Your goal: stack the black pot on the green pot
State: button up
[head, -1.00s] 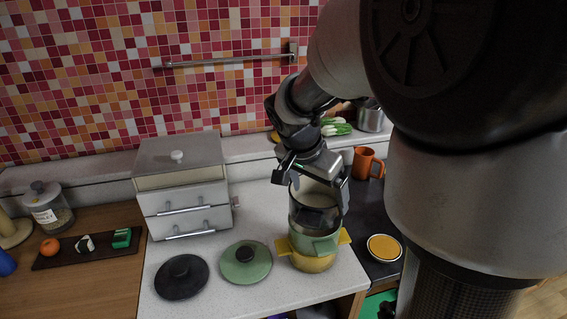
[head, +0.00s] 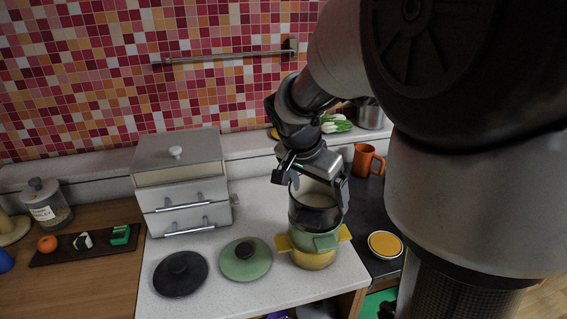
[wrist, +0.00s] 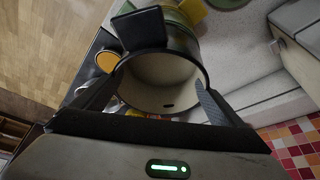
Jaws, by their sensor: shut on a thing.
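My gripper (head: 312,177) is shut on the black pot (head: 312,217), with its fingers at the pot's upper wall. The black pot is upright, directly above the green pot (head: 318,243), and its base looks seated in or right at the green pot's rim; I cannot tell whether it rests fully. The green pot sits on a yellow pot (head: 313,262) with side handles. In the wrist view the black pot's pale inside (wrist: 160,82) is empty between my fingers (wrist: 155,100), and part of the green pot (wrist: 178,14) shows beyond it.
A black lid (head: 181,276) and a green lid (head: 240,266) lie on the white counter left of the stack. A drawer box (head: 180,190) stands behind them. An orange mug (head: 364,160) and a small orange-filled bowl (head: 385,245) are to the right.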

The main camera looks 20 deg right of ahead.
jog(key=shift+f+b, duration=0.4)
jog(key=shift+f, duration=0.05)
jog(key=o, duration=1.2)
jog(key=shift+r, duration=0.1)
jog(key=p+v, duration=0.2)
jog(key=v, duration=1.5)
jog(key=shift+r, duration=0.25)
jog(key=s+a+r+n+t+y+p, duration=0.1)
jog(key=s+n+p, duration=0.2)
jog(key=s, duration=0.1)
jog(key=s+a+r+n+t+y+p, duration=0.1)
jog(key=s+n+p, duration=0.2)
jog(key=s+n, duration=0.1)
jog(key=s+a+r+n+t+y+p, duration=0.1)
jog(key=s+n+p, duration=0.2)
jog(key=s+n, duration=0.1)
jog(key=shift+s+r+y+p, duration=0.25)
jog(key=shift+s+y+p, duration=0.15)
jog(key=shift+s, duration=0.35)
